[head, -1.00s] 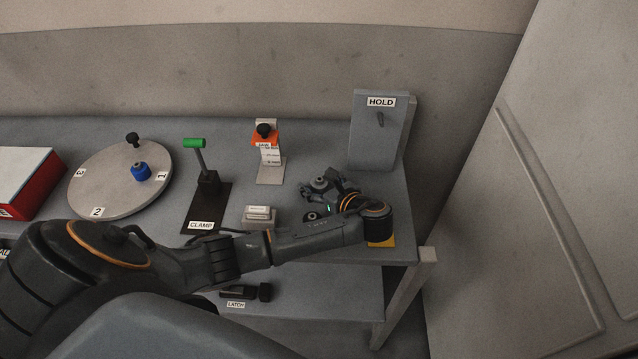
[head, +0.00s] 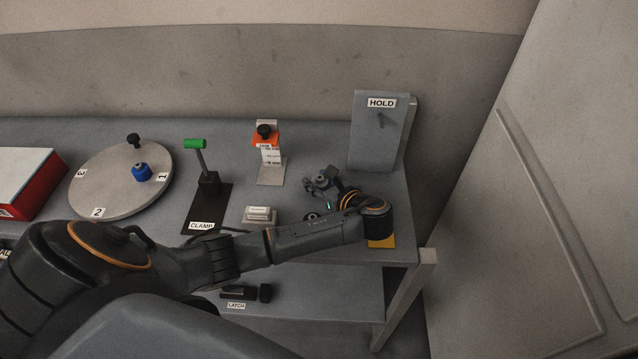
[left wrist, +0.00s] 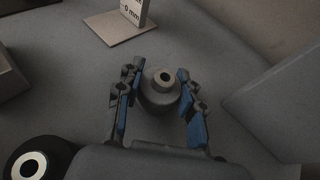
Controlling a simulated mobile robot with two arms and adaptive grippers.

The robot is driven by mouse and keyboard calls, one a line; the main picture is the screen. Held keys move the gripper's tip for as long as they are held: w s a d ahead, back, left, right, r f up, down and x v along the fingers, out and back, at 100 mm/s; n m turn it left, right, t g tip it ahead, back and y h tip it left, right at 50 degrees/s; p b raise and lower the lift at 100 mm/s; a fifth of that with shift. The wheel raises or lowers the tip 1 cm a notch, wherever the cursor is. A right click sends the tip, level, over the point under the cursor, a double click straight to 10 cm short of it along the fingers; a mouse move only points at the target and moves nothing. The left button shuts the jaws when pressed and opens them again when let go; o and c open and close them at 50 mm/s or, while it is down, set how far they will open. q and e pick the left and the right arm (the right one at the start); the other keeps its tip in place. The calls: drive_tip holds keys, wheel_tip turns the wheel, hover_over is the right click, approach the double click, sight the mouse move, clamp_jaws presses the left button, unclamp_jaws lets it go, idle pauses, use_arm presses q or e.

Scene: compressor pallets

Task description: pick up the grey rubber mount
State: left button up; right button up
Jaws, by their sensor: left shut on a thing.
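The grey rubber mount (left wrist: 158,98), a round grey piece with a raised collar and a dark centre hole, sits upright between the blue-padded fingers of my left gripper (left wrist: 158,105). The fingers are shut on its sides. In the head view, my left gripper (head: 322,182) holds the mount (head: 320,176) over the right part of the bench, in front of the HOLD panel. Whether the mount's underside is clear of the bench is hidden. My right gripper is not in view.
A dark round piece (left wrist: 30,165) with a pale ring lies near the gripper. The HOLD panel (head: 376,135) stands behind right. The orange-topped gauge stand (head: 270,170), black CLAMP base (head: 206,212) and grey turntable (head: 112,185) are to the left.

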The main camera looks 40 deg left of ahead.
sight(318, 186)
use_arm(q)
drive_tip(key=r, duration=0.1)
drive_tip(key=s+r, duration=0.1)
drive_tip(key=r, duration=0.1)
drive_tip(key=s+d+r, duration=0.1)
drive_tip(key=r, duration=0.1)
drive_tip(key=s+d+r+p, duration=0.4)
drive_tip(key=s+r, duration=0.3)
drive_tip(key=s, duration=0.3)
drive_tip(key=shift+s+d+r, duration=0.15)
drive_tip(key=shift+s+d, duration=0.2)
drive_tip(key=shift+d, duration=0.15)
